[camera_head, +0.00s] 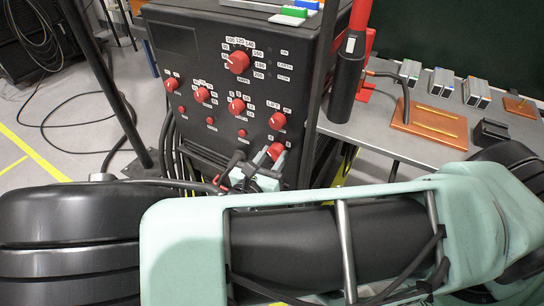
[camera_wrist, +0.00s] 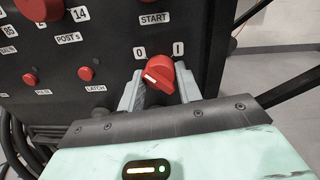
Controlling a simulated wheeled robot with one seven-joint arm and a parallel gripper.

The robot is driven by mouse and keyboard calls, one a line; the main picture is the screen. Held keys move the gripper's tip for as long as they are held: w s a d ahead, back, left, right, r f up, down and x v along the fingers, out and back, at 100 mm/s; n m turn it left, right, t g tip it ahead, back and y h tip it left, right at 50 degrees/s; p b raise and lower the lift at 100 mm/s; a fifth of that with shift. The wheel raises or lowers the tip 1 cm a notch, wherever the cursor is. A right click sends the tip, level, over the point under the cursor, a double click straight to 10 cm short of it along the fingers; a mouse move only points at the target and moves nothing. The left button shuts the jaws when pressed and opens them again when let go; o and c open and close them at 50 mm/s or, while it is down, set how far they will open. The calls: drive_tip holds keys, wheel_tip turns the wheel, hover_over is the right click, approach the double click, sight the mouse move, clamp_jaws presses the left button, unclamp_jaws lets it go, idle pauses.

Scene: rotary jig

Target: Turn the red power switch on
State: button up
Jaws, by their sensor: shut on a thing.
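The red power switch (camera_wrist: 157,74) is a rotary knob low on the right of the black machine panel (camera_head: 205,135). Labels 0 and I sit above it, 0 to the left and I to the right. In the wrist view its grip bar slants, and a white mark shows at its lower-left end. My gripper (camera_wrist: 160,82) is shut on the knob, with a grey finger on each side. In the head view the knob (camera_head: 275,151) shows just above my gripper (camera_head: 264,160), partly hidden by the fingers.
Several other red knobs are close by, including a large AMPS dial (camera_head: 238,62) and one above the switch (camera_head: 278,120). Black cables (camera_head: 177,155) hang left of the panel. A grey table (camera_head: 385,130) with a brown board (camera_head: 430,122) and small blocks stands to the right.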

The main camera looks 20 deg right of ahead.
drive_tip(key=m+p, duration=0.2)
drive_tip(key=m, duration=0.1)
drive_tip(key=shift+r+m, duration=0.1)
drive_tip(key=shift+m, duration=0.3)
drive_tip(key=m+p, duration=0.1)
drive_tip(key=m, duration=0.4)
drive_tip(key=shift+m, duration=0.4)
drive_tip(key=m, duration=0.4)
drive_tip(key=shift+f+m+h+p, duration=0.25)
drive_tip(key=shift+m+h+p, duration=0.05)
drive_tip(key=shift+h+p, duration=0.1)
drive_tip(key=shift+m, duration=2.1)
drive_tip(key=shift+f, duration=0.1)
drive_tip(key=o, duration=1)
